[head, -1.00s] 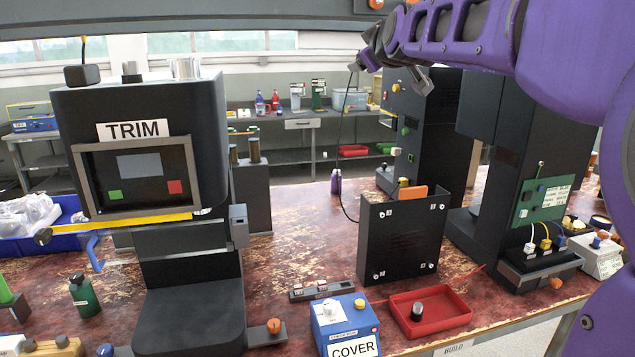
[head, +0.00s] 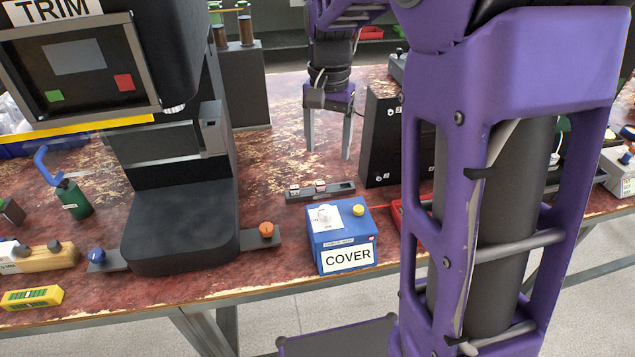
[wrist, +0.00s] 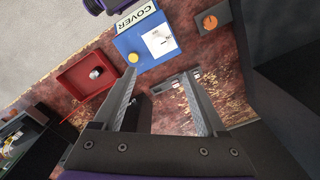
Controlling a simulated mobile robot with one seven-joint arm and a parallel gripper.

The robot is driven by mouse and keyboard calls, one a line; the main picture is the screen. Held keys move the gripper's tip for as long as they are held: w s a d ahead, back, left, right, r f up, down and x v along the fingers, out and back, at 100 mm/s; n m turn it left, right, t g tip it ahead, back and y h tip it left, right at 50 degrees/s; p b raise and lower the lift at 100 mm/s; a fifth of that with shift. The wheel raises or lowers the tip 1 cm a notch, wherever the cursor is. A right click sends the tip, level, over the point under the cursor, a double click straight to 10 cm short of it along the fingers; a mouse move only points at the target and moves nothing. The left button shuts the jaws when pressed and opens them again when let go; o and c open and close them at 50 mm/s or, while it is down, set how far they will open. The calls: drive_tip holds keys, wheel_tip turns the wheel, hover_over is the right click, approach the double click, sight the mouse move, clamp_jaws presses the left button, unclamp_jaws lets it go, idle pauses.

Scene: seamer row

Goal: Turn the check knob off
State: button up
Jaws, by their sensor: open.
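No knob here carries a readable "check" label, so I cannot tell which one is the check knob. A white knob (head: 324,216) sits on a white plate on top of the blue COVER box (head: 343,246); the plate's small marks are unclear. In the wrist view the white knob (wrist: 156,39) and blue box (wrist: 130,42) lie beyond my fingertips. An orange knob (head: 266,229) is on a dark plate beside the trim machine. My gripper (head: 328,152) points down, open and empty, behind the box and the dark switch strip (head: 340,189). It also shows in the wrist view (wrist: 151,70).
The TRIM machine (head: 180,215) stands left, with a blue knob (head: 97,256) at its base. A black panel box (head: 382,140) stands right of my gripper. A red tray (wrist: 75,84) holds a dark knob-like part. My arm hides much of the right side.

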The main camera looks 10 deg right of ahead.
sight(326, 209)
wheel_tip(326, 209, down, 17)
drive_tip(key=b, duration=0.3)
drive_tip(key=shift+s+f, duration=0.1)
drive_tip(key=shift+f, duration=0.05)
clamp_jaws()
idle(0.3)
